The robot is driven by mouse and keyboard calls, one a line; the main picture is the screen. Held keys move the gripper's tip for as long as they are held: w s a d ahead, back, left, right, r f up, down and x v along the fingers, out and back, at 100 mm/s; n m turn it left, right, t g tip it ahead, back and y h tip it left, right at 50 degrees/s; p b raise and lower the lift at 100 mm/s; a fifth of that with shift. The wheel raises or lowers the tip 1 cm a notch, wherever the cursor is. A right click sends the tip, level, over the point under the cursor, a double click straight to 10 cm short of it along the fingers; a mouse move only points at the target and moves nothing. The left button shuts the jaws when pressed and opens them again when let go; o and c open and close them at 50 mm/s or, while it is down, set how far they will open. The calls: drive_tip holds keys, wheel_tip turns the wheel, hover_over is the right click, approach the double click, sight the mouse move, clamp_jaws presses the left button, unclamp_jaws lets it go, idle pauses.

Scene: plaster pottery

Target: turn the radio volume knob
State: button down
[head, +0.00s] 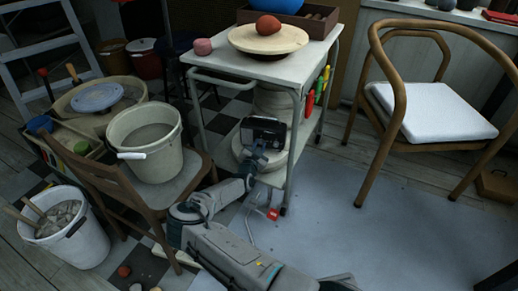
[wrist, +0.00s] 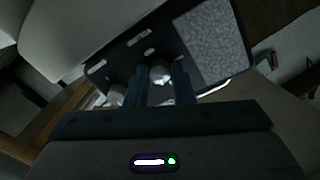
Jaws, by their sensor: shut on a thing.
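The radio (head: 262,133) is a dark box on the lower shelf of the grey trolley in the head view. In the wrist view the radio (wrist: 205,45) fills the upper middle, with a dark front and a speckled grey speaker panel at right. A round pale knob (wrist: 159,74) sits on its front between my two fingers. My gripper (wrist: 160,88) is shut on this knob. A second pale knob (wrist: 117,95) shows to the left, partly hidden by a finger. In the head view my gripper (head: 257,150) is at the radio's front, its fingertips too small to make out.
The trolley top (head: 290,68) holds a round board (head: 268,40) with a red lump. A wooden chair (head: 150,190) bearing a white bucket (head: 145,140) stands close left of my arm. Another chair (head: 432,110) stands right. The floor (head: 390,230) at lower right is mostly clear.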

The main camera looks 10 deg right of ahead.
drive_tip(key=n+b, duration=0.1)
drive_tip(key=n, duration=0.3)
drive_tip(key=shift+b, duration=0.3)
idle(0.5)
drive_tip(key=c, duration=1.2)
unclamp_jaws()
drive_tip(key=shift+c, duration=0.2)
drive_tip(key=p+v, duration=0.5)
drive_tip(key=v, duration=0.8)
drive_tip(key=shift+s+a+f, duration=0.15)
drive_tip(key=shift+s+f, duration=0.05)
drive_tip(key=shift+s, duration=0.15)
